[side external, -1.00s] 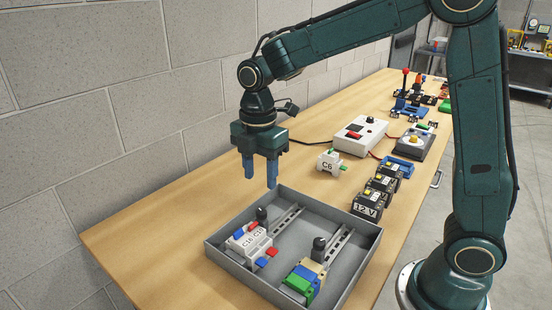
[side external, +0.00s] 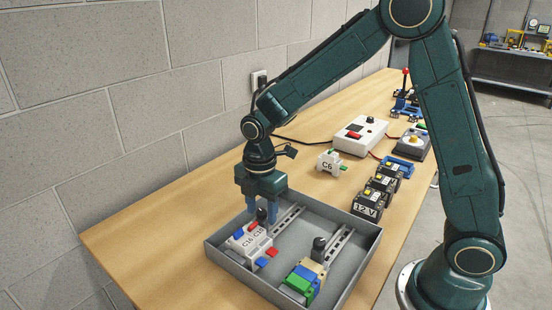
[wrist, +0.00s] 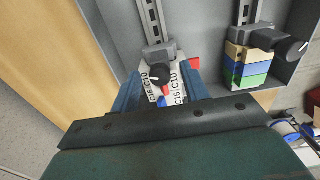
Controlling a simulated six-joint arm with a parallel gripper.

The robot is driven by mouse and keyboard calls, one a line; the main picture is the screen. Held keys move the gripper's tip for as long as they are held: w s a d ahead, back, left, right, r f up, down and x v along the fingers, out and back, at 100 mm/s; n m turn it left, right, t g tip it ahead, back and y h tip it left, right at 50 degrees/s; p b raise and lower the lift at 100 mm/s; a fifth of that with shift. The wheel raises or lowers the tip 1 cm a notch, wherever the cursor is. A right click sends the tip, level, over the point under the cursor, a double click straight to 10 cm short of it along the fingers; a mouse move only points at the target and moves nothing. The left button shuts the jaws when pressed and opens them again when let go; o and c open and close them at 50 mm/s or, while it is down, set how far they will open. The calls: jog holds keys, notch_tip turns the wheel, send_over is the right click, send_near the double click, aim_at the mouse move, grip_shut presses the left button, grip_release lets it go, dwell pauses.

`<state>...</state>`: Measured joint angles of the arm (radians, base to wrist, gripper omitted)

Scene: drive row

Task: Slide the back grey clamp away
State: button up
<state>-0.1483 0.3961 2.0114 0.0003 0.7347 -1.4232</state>
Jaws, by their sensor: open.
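The back grey clamp, with a dark round knob, sits on the back rail against the white breakers; it shows in the wrist view (wrist: 160,52) and its knob in the side view (side external: 262,216). The white breakers (side external: 243,243), marked C16 and C10, stand on the same rail with blue and red parts. My gripper (side external: 261,212) is open and lowered at the clamp. In the wrist view its blue fingers (wrist: 162,92) lie to either side of the knob and breakers. I cannot tell whether they touch anything.
The grey tray (side external: 365,262) holds both rails. The front rail (side external: 341,241) carries another clamp (side external: 319,246) and tan, blue and green terminal blocks (side external: 302,280). The back rail (side external: 288,220) is bare beyond the clamp. A C6 breaker (side external: 328,163) and 12 V units (side external: 368,204) stand outside.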

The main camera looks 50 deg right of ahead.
jog(key=shift+f, duration=2)
grip_shut()
